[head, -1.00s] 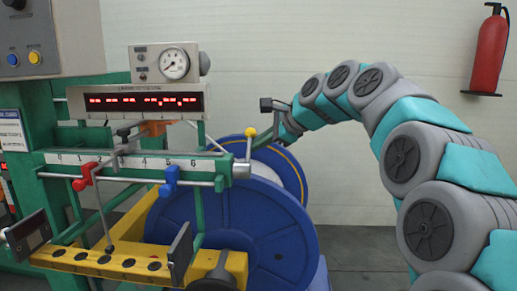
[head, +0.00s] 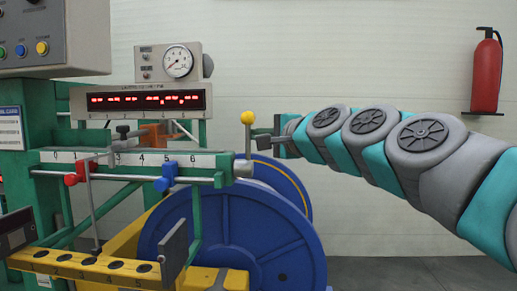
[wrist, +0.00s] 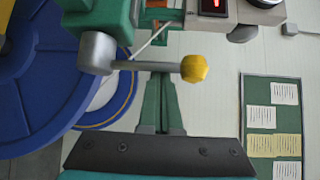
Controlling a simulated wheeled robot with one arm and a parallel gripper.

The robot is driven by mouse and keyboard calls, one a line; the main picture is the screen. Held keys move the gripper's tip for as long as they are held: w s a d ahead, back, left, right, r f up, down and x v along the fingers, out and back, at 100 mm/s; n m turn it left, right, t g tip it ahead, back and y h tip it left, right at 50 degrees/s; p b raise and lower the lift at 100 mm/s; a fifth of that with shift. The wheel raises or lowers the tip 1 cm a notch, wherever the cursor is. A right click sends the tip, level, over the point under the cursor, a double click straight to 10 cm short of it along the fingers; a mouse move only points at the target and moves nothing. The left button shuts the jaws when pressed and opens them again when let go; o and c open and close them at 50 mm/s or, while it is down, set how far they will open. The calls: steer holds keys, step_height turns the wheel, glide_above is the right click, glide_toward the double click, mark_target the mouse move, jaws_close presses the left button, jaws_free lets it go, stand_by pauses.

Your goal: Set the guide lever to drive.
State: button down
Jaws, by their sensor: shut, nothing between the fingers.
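The guide lever is a short grey rod with a yellow ball knob (head: 247,117). It stands upright from a grey hub at the right end of the green scale rail (head: 130,162). In the wrist view the yellow knob (wrist: 195,68) is at centre right, with the rod running left to the grey hub. My gripper (head: 262,136) is just right of the lever in the head view, slightly below knob height. It is shut and empty. I cannot tell whether it touches the rod. No drive marking is readable.
A blue reel (head: 235,240) stands below the rail. Red (head: 72,178) and blue (head: 165,180) clamps sit on the rail's rod. A red display (head: 145,101) and gauge (head: 178,61) are above. A fire extinguisher (head: 486,75) hangs on the right wall.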

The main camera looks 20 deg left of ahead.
steer(key=shift+s+d, duration=0.15)
steer(key=shift+s, duration=0.1)
steer(key=shift+s, duration=0.1)
stand_by(0.5)
steer(key=s+d, duration=0.2)
steer(key=d, duration=0.6)
steer(key=shift+p, duration=0.3)
stand_by(0.3)
